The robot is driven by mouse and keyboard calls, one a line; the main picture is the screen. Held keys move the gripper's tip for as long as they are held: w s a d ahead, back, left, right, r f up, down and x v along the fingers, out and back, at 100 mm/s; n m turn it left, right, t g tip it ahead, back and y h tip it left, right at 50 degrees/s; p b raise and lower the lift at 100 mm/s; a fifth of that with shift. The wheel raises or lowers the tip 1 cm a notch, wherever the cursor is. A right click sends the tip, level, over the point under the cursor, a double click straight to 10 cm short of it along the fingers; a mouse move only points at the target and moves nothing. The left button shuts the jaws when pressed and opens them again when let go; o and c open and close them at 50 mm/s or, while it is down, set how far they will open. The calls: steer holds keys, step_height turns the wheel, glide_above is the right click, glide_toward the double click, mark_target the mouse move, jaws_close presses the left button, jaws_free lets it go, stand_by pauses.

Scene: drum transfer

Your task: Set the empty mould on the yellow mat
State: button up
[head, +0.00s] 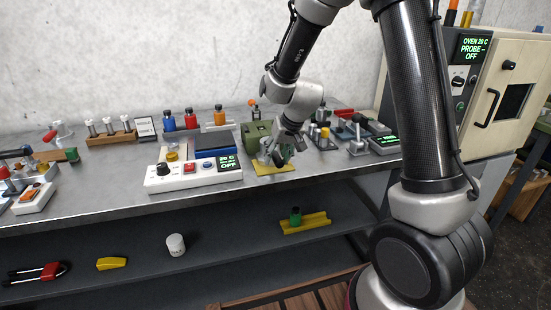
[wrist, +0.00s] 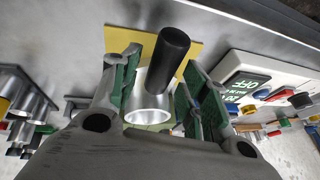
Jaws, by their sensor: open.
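The mould is a silver, open-mouthed metal cup (wrist: 148,110) with a black handle (wrist: 172,50) in the wrist view. Its mouth looks empty. It is over the yellow mat (wrist: 195,47) and appears to stand on it, though its base is hidden. My gripper (wrist: 155,100) is open, with its green-padded fingers on either side of the mould. In the head view my gripper (head: 277,155) is low over the yellow mat (head: 270,169) at the bench's front edge. There the gripper mostly hides the mould.
A white control box with a display (head: 195,175) stands close left of the mat. A green block-like device (head: 256,136) is just behind. Several metal cups and small tools stand to the right, before the oven (head: 500,90). The bench front left of the control box is partly clear.

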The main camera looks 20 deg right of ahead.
steer(key=s+d+r, duration=0.4)
steer(key=s+r, duration=0.3)
steer(key=r, duration=0.1)
steer(key=s+d+r, duration=0.4)
steer(key=s+r, duration=0.3)
steer(key=r, duration=0.1)
steer(key=s+d+r+h, duration=0.1)
steer(key=s+d, duration=0.2)
steer(key=s, duration=0.5)
steer(key=s+d+r+h, duration=0.1)
steer(key=s+d+r, duration=0.1)
steer(key=s, duration=0.6)
steer(key=shift+s+d, duration=0.25)
steer(key=shift+d, duration=0.35)
